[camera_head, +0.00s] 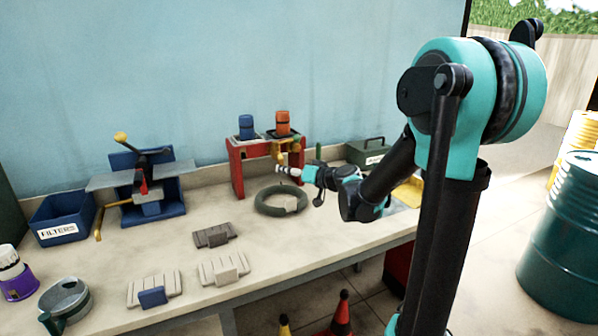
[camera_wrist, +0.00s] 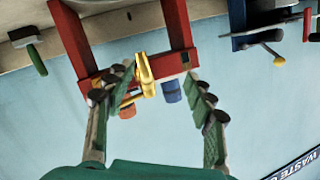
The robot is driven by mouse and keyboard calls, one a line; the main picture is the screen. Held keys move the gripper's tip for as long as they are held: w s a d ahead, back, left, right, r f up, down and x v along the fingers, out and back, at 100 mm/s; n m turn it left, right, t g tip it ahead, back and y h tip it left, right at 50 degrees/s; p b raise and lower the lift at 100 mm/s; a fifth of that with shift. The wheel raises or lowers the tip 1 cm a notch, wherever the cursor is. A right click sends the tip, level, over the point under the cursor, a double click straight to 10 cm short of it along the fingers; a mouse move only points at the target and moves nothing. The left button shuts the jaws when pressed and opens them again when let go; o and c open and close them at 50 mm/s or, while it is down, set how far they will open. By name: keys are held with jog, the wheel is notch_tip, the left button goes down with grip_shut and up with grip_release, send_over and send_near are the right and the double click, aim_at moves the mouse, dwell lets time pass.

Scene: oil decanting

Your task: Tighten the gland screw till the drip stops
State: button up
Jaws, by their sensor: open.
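A red stand (camera_head: 237,172) on the bench carries a blue bottle (camera_head: 246,126) and an orange bottle (camera_head: 283,122). A brass valve (camera_wrist: 146,75) sits at the stand's crossbar, between the fingers in the wrist view, where the scene is upside down. Brass parts also show under the orange bottle in the head view (camera_head: 278,150). My gripper (camera_wrist: 158,80) is open and empty, its fingers spread to either side of the valve, apparently apart from it. In the head view my gripper (camera_head: 285,170) is in front of the stand's right side. I cannot make out the gland screw or any drip.
A dark coiled ring (camera_head: 262,204) lies below my gripper. A green box (camera_head: 368,150) stands right of the stand. A blue press-like fixture (camera_head: 150,185) and a blue filters bin (camera_head: 62,232) are at left. Several grey blocks (camera_head: 222,268) lie near the front edge.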

jog(key=s+a+f+m+g+h, duration=0.35)
jog(key=s+a+g, duration=0.25)
jog(key=a+g, duration=0.2)
jog(key=s+d+r+m+g+h, duration=0.2)
jog(key=s+d+r+m+h, duration=0.4)
jog(key=d+r+m+h, duration=0.3)
jog(key=shift+s+d+r+m+h, duration=0.4)
jog(key=shift+d+m+h, duration=0.5)
jog(key=shift+m, duration=1.35)
jog(key=shift+a+f, duration=0.1)
